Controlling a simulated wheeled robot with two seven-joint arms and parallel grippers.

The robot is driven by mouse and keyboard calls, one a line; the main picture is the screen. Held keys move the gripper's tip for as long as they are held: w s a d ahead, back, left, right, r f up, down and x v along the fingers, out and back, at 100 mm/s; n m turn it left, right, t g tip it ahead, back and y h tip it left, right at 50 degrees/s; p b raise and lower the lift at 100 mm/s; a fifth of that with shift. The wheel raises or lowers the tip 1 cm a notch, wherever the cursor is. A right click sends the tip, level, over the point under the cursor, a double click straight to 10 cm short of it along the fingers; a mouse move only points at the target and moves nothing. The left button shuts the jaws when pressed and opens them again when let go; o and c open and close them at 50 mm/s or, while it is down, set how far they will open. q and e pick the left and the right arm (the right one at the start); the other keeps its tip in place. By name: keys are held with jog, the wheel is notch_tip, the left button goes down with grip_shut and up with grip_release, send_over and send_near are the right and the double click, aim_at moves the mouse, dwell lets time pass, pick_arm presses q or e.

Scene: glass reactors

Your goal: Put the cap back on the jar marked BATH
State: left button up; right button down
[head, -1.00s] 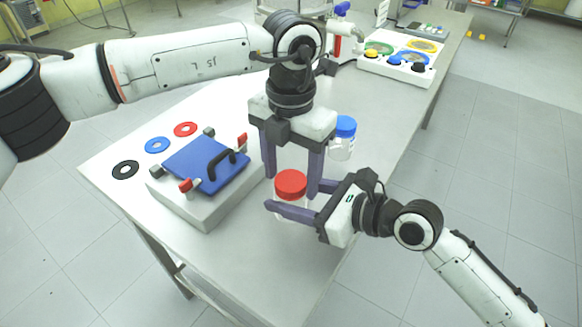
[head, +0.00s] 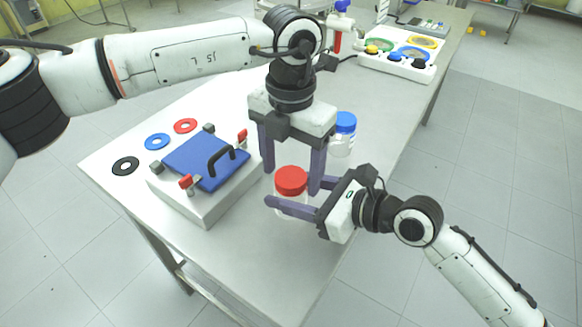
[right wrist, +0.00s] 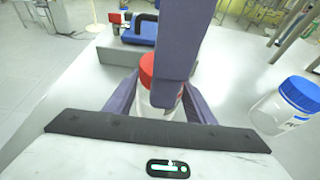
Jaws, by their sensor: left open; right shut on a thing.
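A clear jar (head: 291,206) with a red cap (head: 291,180) on its top stands upright between the fingers of my right gripper (head: 297,196), which is shut on the jar's body. In the right wrist view the jar (right wrist: 150,106) and its red cap (right wrist: 147,68) are partly hidden behind a finger of my left gripper. My left gripper (head: 292,181) points down from above, open, with one finger on each side of the red cap. No BATH marking is readable on this jar.
A jar with a blue cap (head: 344,133) stands behind on the table (head: 235,250); its label is unreadable. A white box with a blue lid (head: 205,163) is at the left, beside black, blue and red rings. A panel with coloured rings (head: 398,63) is at the back.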

pick_arm(q)
notch_tip(320, 180, up, 12)
dwell(0.5)
pick_arm(e)
jog(key=c, duration=0.7)
grip_release()
jog(key=shift+c, duration=0.2)
pick_arm(q)
jog(key=shift+r, duration=0.1)
pick_arm(e)
jog(key=v, duration=1)
jog(key=shift+s+d, duration=0.1)
jog(key=shift+d, duration=0.05)
